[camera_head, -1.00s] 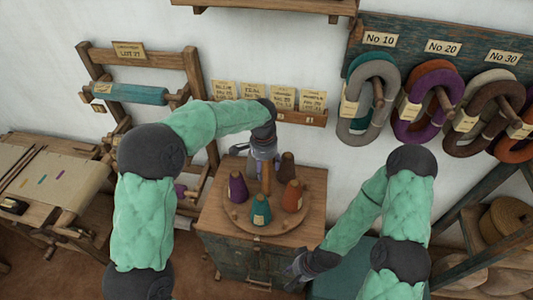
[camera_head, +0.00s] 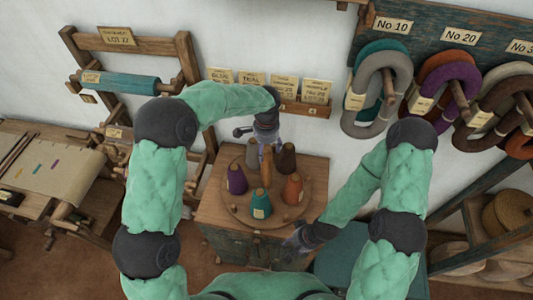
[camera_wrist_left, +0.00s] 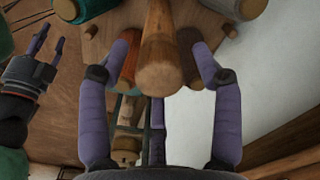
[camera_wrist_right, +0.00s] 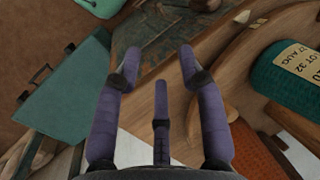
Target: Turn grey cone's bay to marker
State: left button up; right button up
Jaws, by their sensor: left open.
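A round wooden turntable (camera_head: 236,212) bears several yarn cones around a central wooden post (camera_head: 266,172). The grey cone (camera_head: 252,154) stands at its back left, the brown cone (camera_head: 286,159) at back right, purple (camera_head: 237,180) left, teal (camera_head: 260,204) front and orange (camera_head: 293,190) right. My left gripper (camera_head: 267,148) is over the turntable's back. In the left wrist view its open fingers stand either side of the post (camera_wrist_left: 160,50), with gaps. My right gripper (camera_wrist_right: 158,68) is open and empty by the turntable's front-right edge, near the teal cone (camera_wrist_right: 297,80). I cannot make out the marker.
The turntable sits on a wooden cabinet (camera_head: 225,238). Lettered cards (camera_head: 284,88) stand in a wall rack behind it. Yarn hanks (camera_head: 378,95) hang at the right. A loom (camera_head: 60,165) stands at the left, and a teal box (camera_head: 335,265) is right of the cabinet.

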pick_arm(q)
send_over(267, 170)
jog(key=w, duration=0.2)
jog(key=shift+f, duration=2.05)
jog(key=shift+w, duration=0.1)
grip_shut()
